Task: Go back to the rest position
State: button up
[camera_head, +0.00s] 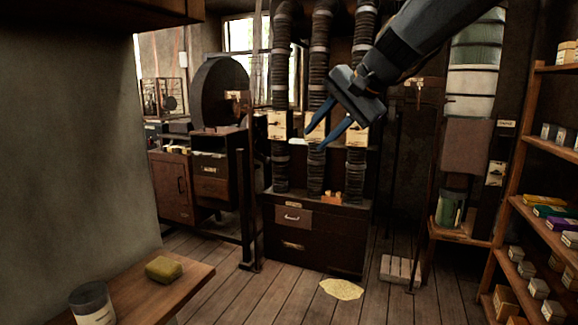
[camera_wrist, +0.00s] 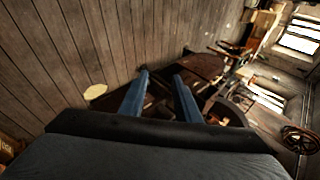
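My gripper (camera_head: 328,136) hangs from my dark arm in the upper middle of the head view, with two blue fingers pointing down and left. The fingers are apart with nothing between them. In the wrist view the two blue fingers (camera_wrist: 160,92) also stand apart and empty. In the head view the gripper appears in front of a dark machine with three ribbed black pipes (camera_head: 281,160). I cannot tell how far it is from the pipes; no contact shows clearly.
A wooden bench (camera_head: 180,290) at lower left holds a yellow-green block (camera_head: 163,269) and a grey-lidded jar (camera_head: 93,304). Shelves with boxes (camera_head: 543,203) stand at right. A pale round patch (camera_head: 341,289) and a light block (camera_head: 400,269) lie on the plank floor, otherwise mostly clear in front.

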jog(key=s+d+f+n+g+h, duration=0.1)
jog(key=s+d+f, duration=0.15)
jog(key=f, duration=0.45)
jog(key=s+d+f+n+g+h, duration=0.1)
jog(key=s+d+f+h, duration=0.1)
jog(key=s+f, duration=0.35)
jog(key=s+d+f+n+g+h, duration=0.1)
jog(key=s+d+f, duration=0.15)
jog(key=f, duration=0.65)
jog(key=s+d+f+n+g+h, duration=0.2)
jog(key=s+d+f+n, duration=0.2)
jog(key=s+f, duration=0.9)
jog(key=shift+s+d, duration=0.35)
jog(key=shift+d, duration=0.25)
